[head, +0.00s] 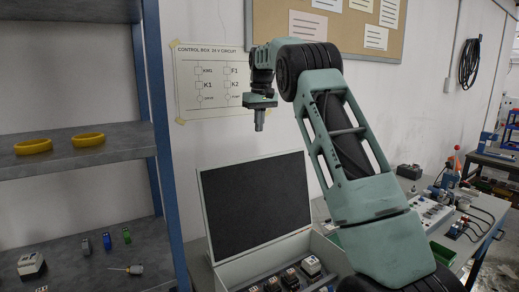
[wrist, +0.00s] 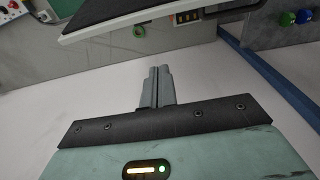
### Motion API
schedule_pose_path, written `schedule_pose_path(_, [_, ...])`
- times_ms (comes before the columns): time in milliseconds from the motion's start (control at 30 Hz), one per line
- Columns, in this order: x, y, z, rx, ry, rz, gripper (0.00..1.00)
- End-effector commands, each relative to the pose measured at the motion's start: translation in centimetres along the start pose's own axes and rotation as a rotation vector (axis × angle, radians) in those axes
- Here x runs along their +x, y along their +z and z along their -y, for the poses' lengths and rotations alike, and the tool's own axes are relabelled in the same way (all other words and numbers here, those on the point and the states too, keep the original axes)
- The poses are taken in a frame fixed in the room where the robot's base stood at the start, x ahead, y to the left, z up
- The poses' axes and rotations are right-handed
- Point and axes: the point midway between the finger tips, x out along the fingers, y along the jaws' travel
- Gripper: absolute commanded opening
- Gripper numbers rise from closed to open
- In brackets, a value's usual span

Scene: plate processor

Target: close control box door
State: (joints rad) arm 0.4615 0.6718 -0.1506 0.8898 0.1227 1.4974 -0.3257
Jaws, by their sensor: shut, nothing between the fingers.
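The control box (head: 268,262) stands low in the middle of the head view, with its door (head: 255,200) standing open and upright at the back. The door's inner face is dark with a pale frame. In the wrist view the door (wrist: 110,14) shows at the top as a dark panel with a light edge. My gripper (head: 260,126) is above the door, in front of the wall sheet, pointing down and touching nothing. Its fingers are together and empty, as the wrist view (wrist: 159,72) also shows. My arm hides the right part of the box.
A shelf (head: 80,145) with two yellow rings (head: 60,143) stands left, its blue post near the box. Small parts lie on the lower shelf. A workbench (head: 445,220) with devices is at right. A circuit sheet (head: 205,85) hangs on the wall behind my gripper.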

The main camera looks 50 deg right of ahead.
Motion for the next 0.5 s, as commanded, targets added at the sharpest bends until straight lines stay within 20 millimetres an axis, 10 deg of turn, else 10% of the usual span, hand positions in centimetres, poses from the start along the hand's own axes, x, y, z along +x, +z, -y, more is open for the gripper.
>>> schedule_pose_path(500, [8.7,0.1,0.1,0.001,-0.003,0.006,0.00])
